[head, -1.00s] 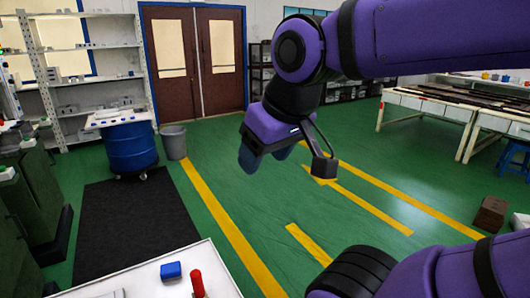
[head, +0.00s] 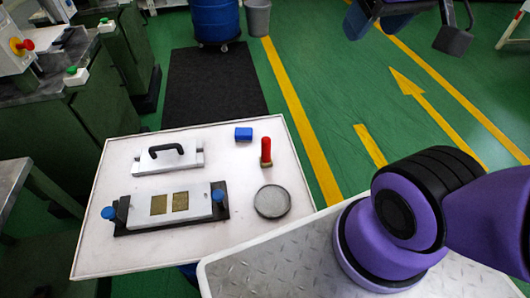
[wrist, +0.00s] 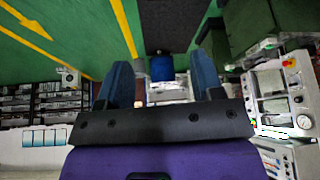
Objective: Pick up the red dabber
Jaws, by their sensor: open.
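The red dabber (head: 266,152) stands upright on the white table (head: 110,255), toward its back right corner. A blue block (head: 243,134) lies just behind it to the left, and a round grey dish (head: 272,201) is in front of it. My gripper (head: 372,20) shows only in part at the top of the head view, high above the floor and well away from the table. In the wrist view its two blue fingers (wrist: 160,85) are apart with nothing between them. The dabber is not recognisable in the wrist view.
A white lid with a black handle (head: 168,157) and a mould with brass plates and blue knobs (head: 170,207) occupy the table's left and middle. Green machines (head: 90,120) stand at left. A blue drum (head: 215,20) and grey bin (head: 257,18) are behind.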

